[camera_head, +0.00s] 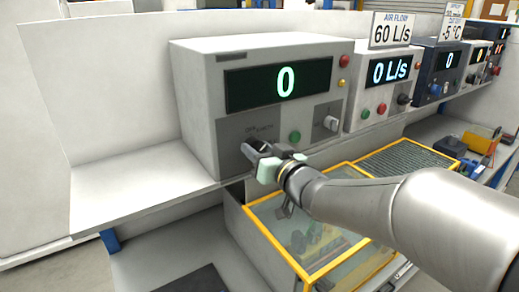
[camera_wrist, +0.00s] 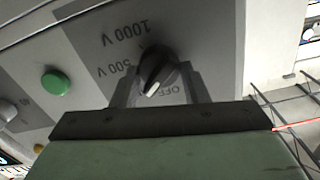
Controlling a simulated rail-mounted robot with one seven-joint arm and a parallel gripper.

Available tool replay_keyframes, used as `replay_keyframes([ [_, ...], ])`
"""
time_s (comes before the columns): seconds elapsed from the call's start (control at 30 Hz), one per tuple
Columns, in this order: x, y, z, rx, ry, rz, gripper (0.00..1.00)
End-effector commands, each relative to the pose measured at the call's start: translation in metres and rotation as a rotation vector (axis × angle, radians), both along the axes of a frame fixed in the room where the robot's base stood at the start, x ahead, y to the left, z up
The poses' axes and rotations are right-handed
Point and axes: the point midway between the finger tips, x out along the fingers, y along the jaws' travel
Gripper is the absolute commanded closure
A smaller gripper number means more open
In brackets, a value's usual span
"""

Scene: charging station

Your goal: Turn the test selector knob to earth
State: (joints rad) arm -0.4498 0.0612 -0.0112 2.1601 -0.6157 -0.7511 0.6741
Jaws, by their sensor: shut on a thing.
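The test selector knob (camera_wrist: 156,68) is a dark knob with a white pointer mark, on the grey panel of the left tester (camera_head: 208,95). In the wrist view, upside-down labels read 1000 V, 500 V and OFF. The white mark faces down there, between the 500 V and OFF lettering. My gripper (camera_head: 262,152) is at the lower left of the tester's front. Its two fingers flank the knob and are shut on it; the gripper also shows in the wrist view (camera_wrist: 160,90). In the head view my gripper mostly hides the knob, and small lettering above it is hard to read.
The tester has a display (camera_head: 280,84) reading 0 and a green button (camera_head: 294,137), also in the wrist view (camera_wrist: 55,81). An air flow unit (camera_head: 386,90) stands to its right. A yellow-framed clear-topped box (camera_head: 262,228) lies below my arm. The left shelf (camera_head: 130,190) is bare.

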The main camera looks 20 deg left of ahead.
Motion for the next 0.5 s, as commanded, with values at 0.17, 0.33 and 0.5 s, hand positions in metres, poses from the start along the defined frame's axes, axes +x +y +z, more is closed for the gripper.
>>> replay_keyframes([
  [0.17,-0.0001,-0.0002,-0.0015,0.001,0.006,0.000,0.82],
  [0.33,-0.0001,-0.0001,-0.0016,0.001,0.006,0.000,0.82],
  [0.5,-0.0001,-0.0002,-0.0013,0.001,0.004,-0.001,0.37],
])
